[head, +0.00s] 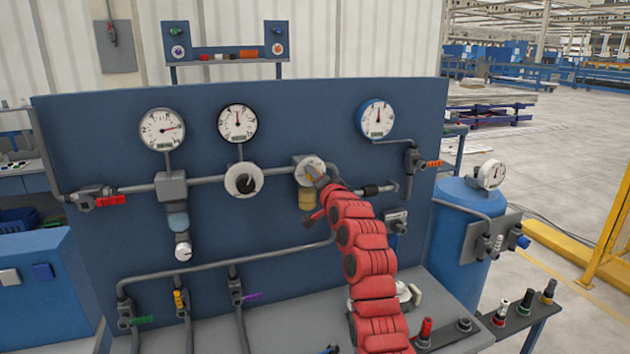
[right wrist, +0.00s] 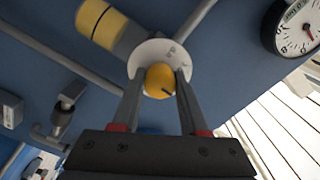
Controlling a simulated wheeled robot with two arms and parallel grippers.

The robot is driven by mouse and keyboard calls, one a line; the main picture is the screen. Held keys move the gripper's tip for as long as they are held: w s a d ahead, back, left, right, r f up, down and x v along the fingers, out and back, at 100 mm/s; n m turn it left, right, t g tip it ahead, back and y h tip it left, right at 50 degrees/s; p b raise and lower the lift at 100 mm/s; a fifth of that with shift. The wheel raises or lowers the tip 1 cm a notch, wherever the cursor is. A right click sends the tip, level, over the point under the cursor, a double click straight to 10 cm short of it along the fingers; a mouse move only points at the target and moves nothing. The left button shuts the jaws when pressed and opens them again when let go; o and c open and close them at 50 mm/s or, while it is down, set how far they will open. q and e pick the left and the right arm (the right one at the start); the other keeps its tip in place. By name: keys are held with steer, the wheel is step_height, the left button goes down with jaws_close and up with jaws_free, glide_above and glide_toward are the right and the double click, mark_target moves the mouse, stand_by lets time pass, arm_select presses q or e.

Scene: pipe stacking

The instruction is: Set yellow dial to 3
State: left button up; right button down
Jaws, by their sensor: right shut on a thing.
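The yellow dial (right wrist: 157,76) is a round yellow knob with a dark pointer mark, in front of a white scale plate (right wrist: 146,50) on the blue panel. My right gripper (right wrist: 160,82) has one finger on each side of the knob and is shut on it. In the head view the plate (head: 303,161) shows right of centre, and my red right arm reaches up to it, so the knob is mostly hidden there. The scale numbers are too small and turned to read surely. My left gripper is not in view.
A yellow cylinder (head: 306,200) hangs just below the plate. A white dial with a black knob (head: 241,181) sits to the left. Gauges (head: 161,129), (head: 238,122) and (head: 377,119) line the panel's top. Pipes and a red-handled valve (head: 110,199) run across it.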

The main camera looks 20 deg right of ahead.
steer(key=shift+m, duration=0.9)
steer(key=m, duration=0.2)
steer(key=shift+m+p, duration=0.3)
steer(key=shift+m, duration=0.1)
steer(key=m+p, duration=0.2)
steer(key=m, duration=0.2)
steer(key=shift+r, duration=0.1)
steer(key=shift+m, duration=0.3)
steer(key=shift+c, duration=2.1)
jaws_free()
steer(key=shift+s, duration=0.1)
steer(key=s+b, duration=0.5)
steer(key=s, duration=1.2)
steer(key=shift+d, duration=0.35)
